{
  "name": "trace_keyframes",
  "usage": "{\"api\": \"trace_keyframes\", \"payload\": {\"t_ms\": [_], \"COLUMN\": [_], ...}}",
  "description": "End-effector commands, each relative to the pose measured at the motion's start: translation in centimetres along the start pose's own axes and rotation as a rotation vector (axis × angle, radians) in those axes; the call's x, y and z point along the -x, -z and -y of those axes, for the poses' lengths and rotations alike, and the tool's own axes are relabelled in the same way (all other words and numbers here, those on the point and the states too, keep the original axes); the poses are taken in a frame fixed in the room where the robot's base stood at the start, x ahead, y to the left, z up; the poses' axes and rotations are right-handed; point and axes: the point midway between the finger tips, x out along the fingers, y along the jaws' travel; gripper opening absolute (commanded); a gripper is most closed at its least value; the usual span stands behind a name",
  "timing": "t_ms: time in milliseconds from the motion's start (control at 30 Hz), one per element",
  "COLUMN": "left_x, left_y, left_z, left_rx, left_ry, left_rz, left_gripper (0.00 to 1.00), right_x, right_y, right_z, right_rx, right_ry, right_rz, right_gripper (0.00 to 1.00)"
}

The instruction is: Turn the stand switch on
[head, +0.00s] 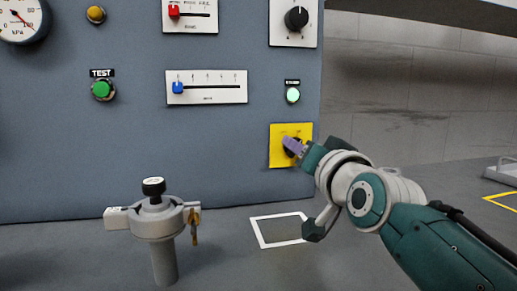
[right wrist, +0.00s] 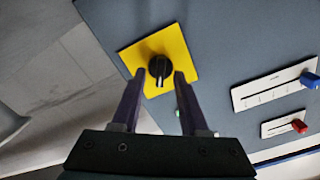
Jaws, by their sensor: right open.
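A black rotary switch knob (right wrist: 158,69) sits on a yellow square plate (head: 276,158) low on the right of the grey panel. The plate (right wrist: 180,45) also shows in the right wrist view. My right gripper (head: 292,147) is in front of the plate and hides part of the knob in the head view. In the right wrist view its purple fingers (right wrist: 166,80) are open, with the knob seen between and just beyond their tips. I cannot tell whether they touch it. The plate's small lettering is unreadable. My left gripper is not in view.
Above the plate are a pale green lamp (head: 293,96) and another black knob (head: 296,18). Blue (head: 178,88) and red (head: 174,11) sliders and a green TEST button (head: 102,89) are further left. A post with a black-topped head (head: 158,220) stands in front of the panel.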

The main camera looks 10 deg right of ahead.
Motion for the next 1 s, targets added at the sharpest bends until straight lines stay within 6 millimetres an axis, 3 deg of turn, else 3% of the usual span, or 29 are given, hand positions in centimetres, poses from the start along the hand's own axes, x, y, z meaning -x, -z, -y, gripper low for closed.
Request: {"api": "trace_keyframes", "payload": {"t_ms": [267,700,1000], "left_x": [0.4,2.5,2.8], "left_y": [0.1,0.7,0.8], "left_z": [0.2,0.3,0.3], "left_rx": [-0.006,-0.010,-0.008], "left_ry": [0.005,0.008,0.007], "left_rz": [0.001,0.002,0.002], "left_gripper": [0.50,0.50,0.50], "right_x": [0.7,7.9,9.9], "right_y": [0.1,0.1,0.0], "right_z": [0.1,0.1,0.0], "right_rx": [0.001,0.001,0.001], "right_ry": [0.000,-0.001,0.000], "right_rz": [0.000,0.002,0.000], "right_gripper": [0.44,0.44,0.44]}}
